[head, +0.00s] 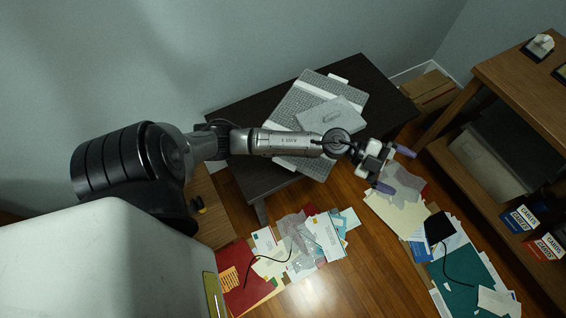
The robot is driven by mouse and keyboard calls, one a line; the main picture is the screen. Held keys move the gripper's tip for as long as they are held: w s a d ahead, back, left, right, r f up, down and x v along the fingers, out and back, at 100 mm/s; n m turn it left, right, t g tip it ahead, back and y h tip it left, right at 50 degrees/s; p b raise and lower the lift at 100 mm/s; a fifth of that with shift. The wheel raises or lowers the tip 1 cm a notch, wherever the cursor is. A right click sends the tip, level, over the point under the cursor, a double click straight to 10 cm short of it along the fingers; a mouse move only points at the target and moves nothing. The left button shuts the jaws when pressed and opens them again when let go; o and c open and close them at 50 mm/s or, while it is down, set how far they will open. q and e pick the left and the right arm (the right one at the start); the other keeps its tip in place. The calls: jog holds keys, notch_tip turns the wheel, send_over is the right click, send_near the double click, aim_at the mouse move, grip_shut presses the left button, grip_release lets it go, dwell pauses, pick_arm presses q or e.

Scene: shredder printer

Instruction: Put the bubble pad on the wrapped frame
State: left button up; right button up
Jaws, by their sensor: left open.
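A large grey, textured flat piece, which looks like the wrapped frame (306,88), lies at a slant on the dark table (240,112). It has a pale band across it. A smaller light grey pad, which looks like the bubble pad (345,108), lies on top of its right part, with a small oval mark or handle on it. My left arm crosses over both and hides part of them. My left gripper (396,170) is open and empty, past the table's front right edge and above the floor papers. My right gripper is not in view.
Loose papers and folders (268,240) with a black cable litter the floor in front. More papers (470,270) lie at the right. A wooden shelf (500,75) with boxes stands at the right, and a cardboard box (425,92) sits behind.

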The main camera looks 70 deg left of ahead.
pick_arm(q)
jog(key=s+a+f+n+t+y, duration=0.4)
jog(key=s+n+y, duration=0.5)
jog(key=n+y, duration=0.65)
jog(key=s+d+f+g+h, duration=0.1)
jog(key=s+f+g, duration=0.3)
jog(key=s, duration=0.6)
jog(key=s+d+f+g+h, duration=0.1)
jog(key=s+d+f+g, duration=0.1)
jog(key=s+f+g, duration=0.3)
jog(key=s+g, duration=0.4)
jog(key=s, duration=0.1)
jog(key=shift+s+d+n+h, duration=0.35)
jog(key=shift+d, duration=0.05)
notch_tip(320, 180, up, 53)
jog(key=p, duration=5.3)
